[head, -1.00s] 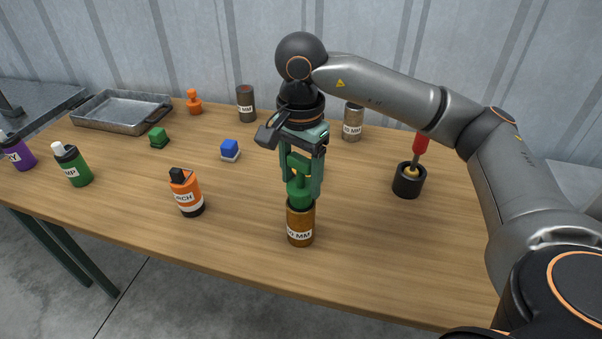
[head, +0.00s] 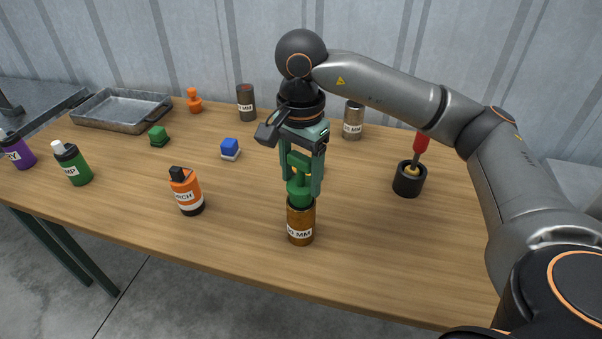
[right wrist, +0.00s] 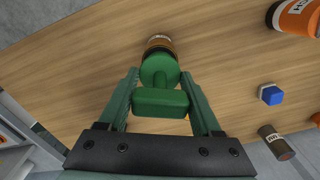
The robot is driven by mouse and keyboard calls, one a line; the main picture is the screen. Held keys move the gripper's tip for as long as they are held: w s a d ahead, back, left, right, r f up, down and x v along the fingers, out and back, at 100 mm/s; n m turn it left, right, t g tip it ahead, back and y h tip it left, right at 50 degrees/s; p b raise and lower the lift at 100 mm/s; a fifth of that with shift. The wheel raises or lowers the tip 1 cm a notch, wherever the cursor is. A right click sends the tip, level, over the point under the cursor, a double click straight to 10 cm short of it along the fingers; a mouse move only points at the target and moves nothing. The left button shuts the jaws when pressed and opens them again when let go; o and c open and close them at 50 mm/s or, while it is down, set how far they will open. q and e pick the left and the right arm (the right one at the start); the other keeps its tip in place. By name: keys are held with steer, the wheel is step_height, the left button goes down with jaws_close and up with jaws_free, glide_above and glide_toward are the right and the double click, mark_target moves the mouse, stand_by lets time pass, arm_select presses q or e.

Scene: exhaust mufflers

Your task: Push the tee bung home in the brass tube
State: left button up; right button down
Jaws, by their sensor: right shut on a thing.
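The brass tube (head: 301,222), brown with a white label, stands upright near the front middle of the table. The green tee bung (head: 299,191) sits upright at its mouth; I cannot tell how deep it goes in. My right gripper (head: 301,179) points down from above, shut on the bung's crossbar. In the right wrist view the crossbar (right wrist: 160,102) lies between the fingers, with the bung's round head (right wrist: 160,70) covering most of the tube's mouth; part of the tube (right wrist: 159,42) shows beyond. My left gripper is out of view.
An orange bottle (head: 186,191) and a blue block (head: 230,149) stand left of the tube. A black cup (head: 408,182) with a red-handled tool is at right. Dark (head: 246,103) and grey-brown (head: 353,122) tubes, an orange bung (head: 194,101) and a metal tray (head: 120,110) are behind.

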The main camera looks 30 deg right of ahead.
mark_target(301, 156)
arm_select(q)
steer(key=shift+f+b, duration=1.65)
arm_select(e)
steer(key=shift+f, duration=1.95)
steer(key=shift+r, duration=0.1)
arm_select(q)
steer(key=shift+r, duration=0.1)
arm_select(e)
jaws_free()
steer(key=shift+r, duration=0.2)
step_height(301, 156, up, 11)
steer(key=p, duration=0.2)
steer(key=shift+f+p, duration=0.2)
steer(key=shift+p, duration=0.15)
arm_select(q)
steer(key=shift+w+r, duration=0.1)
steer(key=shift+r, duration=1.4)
arm_select(e)
steer(key=shift+r, duration=0.75)
